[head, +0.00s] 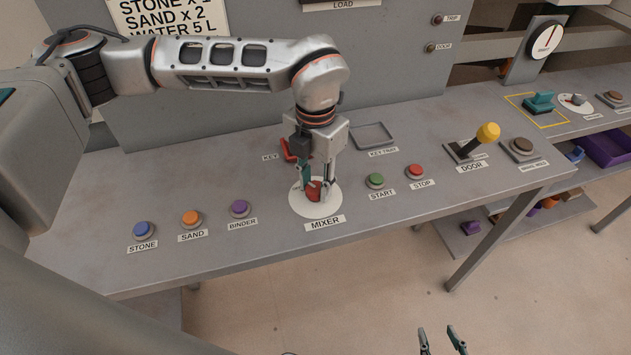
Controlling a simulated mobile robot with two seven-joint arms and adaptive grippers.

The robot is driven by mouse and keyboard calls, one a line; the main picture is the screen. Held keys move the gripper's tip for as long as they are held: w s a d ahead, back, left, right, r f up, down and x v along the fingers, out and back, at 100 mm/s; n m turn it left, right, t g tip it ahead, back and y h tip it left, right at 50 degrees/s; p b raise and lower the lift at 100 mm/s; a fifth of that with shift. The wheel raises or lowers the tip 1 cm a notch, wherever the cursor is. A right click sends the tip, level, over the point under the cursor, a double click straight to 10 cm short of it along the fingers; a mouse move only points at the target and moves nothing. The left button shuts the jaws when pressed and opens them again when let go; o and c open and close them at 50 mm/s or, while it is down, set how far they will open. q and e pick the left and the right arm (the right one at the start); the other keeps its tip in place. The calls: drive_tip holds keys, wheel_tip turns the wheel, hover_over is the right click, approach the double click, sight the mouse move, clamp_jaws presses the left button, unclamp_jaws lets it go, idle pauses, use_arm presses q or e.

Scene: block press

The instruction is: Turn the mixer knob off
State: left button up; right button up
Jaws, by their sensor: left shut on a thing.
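The mixer knob (313,192) is red and sits on a round white dial plate (332,208) above the MIXER label (325,223). My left gripper (314,190) points down over the dial and is shut on the knob, with a finger on each side. The fingers hide part of the knob, so I cannot tell which way its pointer faces. My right gripper (441,342) shows only as fingertips at the bottom edge, spread apart and empty, well away from the panel.
Stone (143,230), sand (191,218) and binder (239,208) buttons lie left of the dial. A red key (289,151) sits behind it. The start (376,180) and stop (415,171) buttons and the yellow-topped door lever (487,134) stand to the right.

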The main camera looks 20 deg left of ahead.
sight(316, 188)
use_arm(q)
drive_tip(key=shift+n, duration=1)
drive_tip(key=o, duration=1.1)
wheel_tip(316, 188, up, 12)
drive_tip(key=shift+s, duration=0.1)
